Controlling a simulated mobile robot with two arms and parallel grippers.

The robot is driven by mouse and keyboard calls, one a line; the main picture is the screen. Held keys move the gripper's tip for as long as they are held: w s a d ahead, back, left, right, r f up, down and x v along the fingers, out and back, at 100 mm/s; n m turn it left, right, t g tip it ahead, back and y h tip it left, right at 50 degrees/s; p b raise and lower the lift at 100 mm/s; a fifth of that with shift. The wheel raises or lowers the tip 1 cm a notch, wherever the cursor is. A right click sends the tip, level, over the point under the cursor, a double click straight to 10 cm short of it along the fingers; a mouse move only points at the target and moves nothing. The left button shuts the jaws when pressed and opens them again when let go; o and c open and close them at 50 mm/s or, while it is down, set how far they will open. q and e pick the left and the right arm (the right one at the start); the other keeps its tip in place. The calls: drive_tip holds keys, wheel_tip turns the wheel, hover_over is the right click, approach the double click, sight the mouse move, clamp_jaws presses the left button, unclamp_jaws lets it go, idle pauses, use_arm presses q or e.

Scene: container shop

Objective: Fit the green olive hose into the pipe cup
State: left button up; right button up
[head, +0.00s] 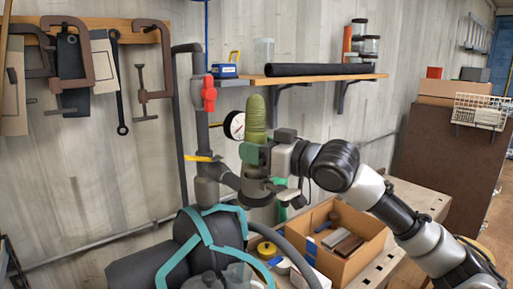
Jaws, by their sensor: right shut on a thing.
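The olive-green hose (255,114) stands upright near the middle of the head view. My right gripper (258,152) is shut on its lower part, with the arm coming in from the right. The dark grey pipe cup (256,186) is directly below the gripper, at the end of the pipework. The hose appears lined up above the cup. The gripper hides the hose's lower end, so I cannot tell whether it is inside the cup or above it. My left gripper is not in view.
A gauge (235,126) and red-handled valve (208,94) are close left of the hose. A shelf (310,79) holding a black tube (318,69) is behind. A cardboard box (347,261) sits on the workbench below my right arm. A dark tank (150,266) with teal bands is lower left.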

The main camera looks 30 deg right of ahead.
drive_tip(key=shift+f+b, duration=0.4)
drive_tip(key=shift+f, duration=0.15)
idle(0.4)
drive_tip(key=o, duration=1.1)
drive_tip(key=shift+s+d+f+b, duration=0.25)
drive_tip(key=shift+s+b, duration=0.15)
drive_tip(key=shift+b, duration=0.1)
drive_tip(key=b+v, duration=0.4)
drive_tip(key=v, duration=0.1)
drive_tip(key=b+v, duration=0.5)
drive_tip(key=shift+r, duration=0.2)
